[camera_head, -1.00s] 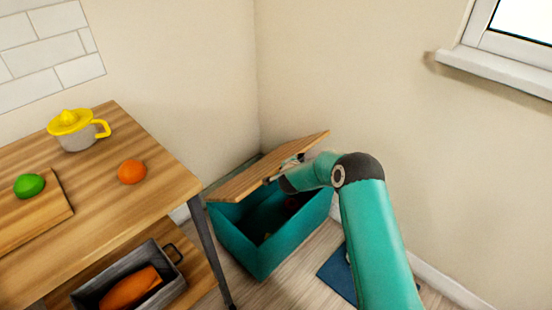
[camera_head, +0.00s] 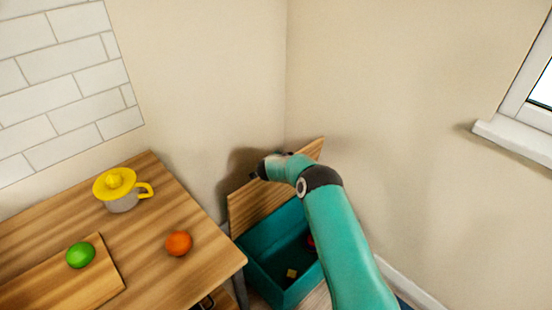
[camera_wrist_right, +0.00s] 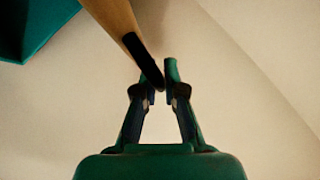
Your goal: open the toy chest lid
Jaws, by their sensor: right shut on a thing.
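The toy chest (camera_head: 300,285) is a teal box on the floor in the corner. Its wooden lid (camera_head: 252,207) stands raised steeply at the back, so the inside shows, with a small yellow block (camera_head: 291,273) and a red thing in it. My right gripper (camera_head: 260,171) is at the lid's upper edge, partly hidden by its own wrist. In the right wrist view, my right gripper (camera_wrist_right: 163,82) is shut on the lid at a dark strip (camera_wrist_right: 142,58) along the wood's edge. A teal corner of the chest (camera_wrist_right: 35,25) shows there too. My left gripper is out of view.
Walls meet close behind the lid. A window sill (camera_head: 515,140) is at the right.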

